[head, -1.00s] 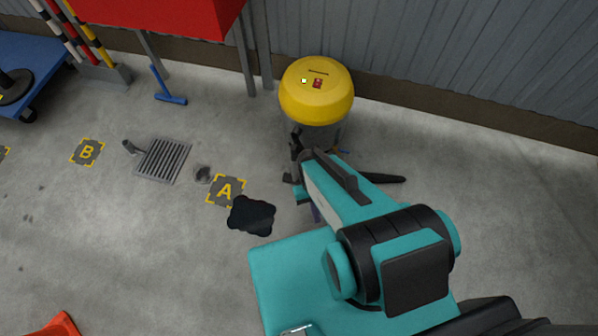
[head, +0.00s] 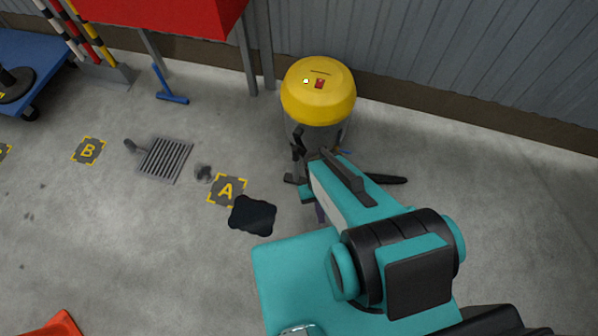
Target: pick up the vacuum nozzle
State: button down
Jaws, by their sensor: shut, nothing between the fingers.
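The vacuum (head: 317,92) with a yellow domed top and grey body stands against the back wall. A black tapered piece (head: 385,180) sticks out on the floor right of my arm, its left part hidden behind the arm; it may be the nozzle, but I cannot tell for sure. My gripper (head: 302,183) is at the far end of my teal arm, low in front of the vacuum. It is mostly hidden by my arm link, looks shut, and nothing shows held in it. Whether it touches the vacuum is hidden.
A dark patch (head: 252,215) lies left of my arm, by floor marking A (head: 227,190). A drain grate (head: 165,159), a blue tool (head: 170,86), a blue cart (head: 28,70) and an orange object (head: 52,326) are left. Floor at right is clear.

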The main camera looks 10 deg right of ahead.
aim_at(298, 150)
jog(key=u, duration=0.9)
jog(key=k, duration=1.5)
jog(key=z, duration=0.9)
